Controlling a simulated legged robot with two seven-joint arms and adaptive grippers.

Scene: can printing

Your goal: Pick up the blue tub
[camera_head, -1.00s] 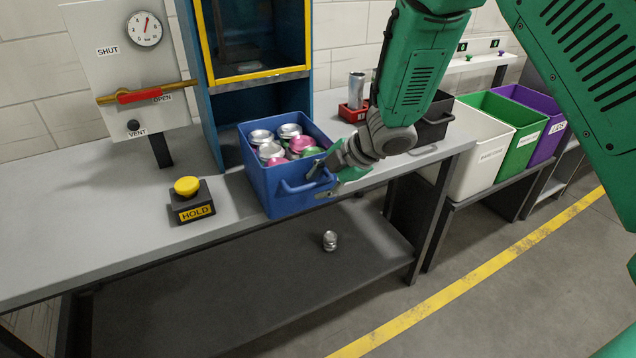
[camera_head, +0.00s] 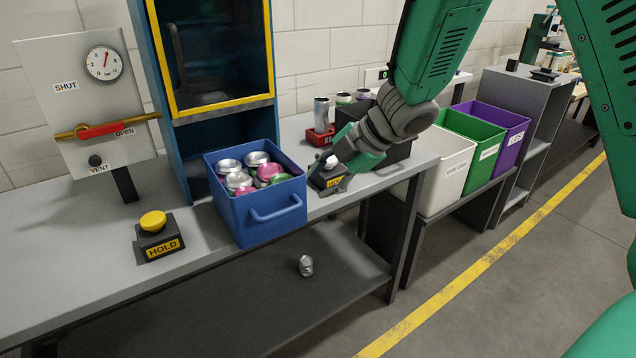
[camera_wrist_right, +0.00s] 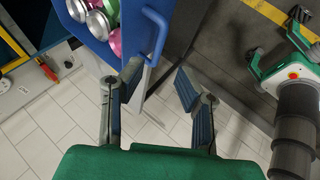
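The blue tub (camera_head: 268,228) stands on the grey bench with several silver, pink and green cans in it. Its handle (camera_head: 277,213) is on the side facing me. My right gripper (camera_head: 340,178) is just right of the tub, apart from it. The right wrist view shows this gripper (camera_wrist_right: 153,95) open, nothing between its fingers, with the tub (camera_wrist_right: 98,48) and its handle (camera_wrist_right: 156,32) beyond. My left gripper (camera_wrist_right: 277,36) shows open at the right of the wrist view and is outside the head view.
A yellow-topped HOLD button (camera_head: 155,238) stands left of the tub. A dark labelled block (camera_head: 327,172) lies by my right gripper, partly hidden. White (camera_head: 445,178), green and purple bins stand to the right.

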